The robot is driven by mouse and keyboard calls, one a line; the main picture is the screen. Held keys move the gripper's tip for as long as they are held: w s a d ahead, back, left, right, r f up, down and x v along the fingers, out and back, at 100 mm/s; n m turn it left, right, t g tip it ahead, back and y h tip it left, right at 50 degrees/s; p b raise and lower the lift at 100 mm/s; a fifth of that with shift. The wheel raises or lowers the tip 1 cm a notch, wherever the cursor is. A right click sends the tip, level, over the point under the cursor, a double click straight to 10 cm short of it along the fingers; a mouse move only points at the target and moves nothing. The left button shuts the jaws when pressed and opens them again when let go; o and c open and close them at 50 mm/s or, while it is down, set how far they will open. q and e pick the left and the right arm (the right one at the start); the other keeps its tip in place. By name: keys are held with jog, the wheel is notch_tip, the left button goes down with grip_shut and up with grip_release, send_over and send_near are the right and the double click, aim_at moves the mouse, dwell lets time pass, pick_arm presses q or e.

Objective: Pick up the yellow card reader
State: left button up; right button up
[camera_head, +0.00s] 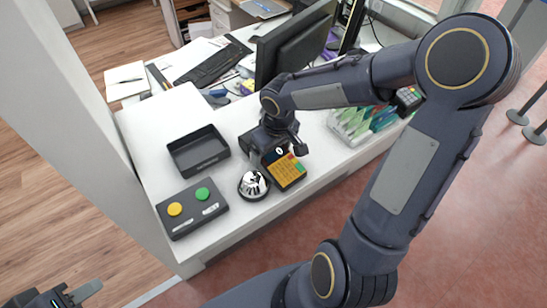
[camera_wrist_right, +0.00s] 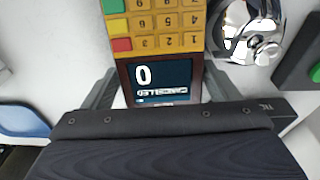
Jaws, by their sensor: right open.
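The yellow card reader (camera_head: 287,172) lies on the white counter near its front edge, with a yellow keypad and a dark screen. In the right wrist view the card reader (camera_wrist_right: 160,45) shows its keypad at the top and its lit screen, reading 0, nearer the gripper. My right gripper (camera_head: 277,148) is over the screen end of the reader. Its open fingers (camera_wrist_right: 158,88) stand on either side of the screen end, with small gaps visible. My left gripper (camera_head: 75,292) is at the bottom left, away from the counter, with its fingers apart and empty.
A silver bell (camera_head: 253,184) stands close beside the reader. A dark box with yellow and green buttons (camera_head: 192,209) and an empty black tray (camera_head: 199,151) are left of it. A monitor (camera_head: 295,42) stands behind, and a clear rack (camera_head: 358,122) stands to the right.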

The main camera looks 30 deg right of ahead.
jog(key=shift+a+f, duration=0.1)
jog(key=shift+f, duration=0.3)
jog(key=shift+c, duration=0.3)
jog(key=c, duration=0.7)
jog(key=shift+w, duration=0.1)
jog(key=shift+c, duration=0.5)
jog(key=shift+r, duration=0.15)
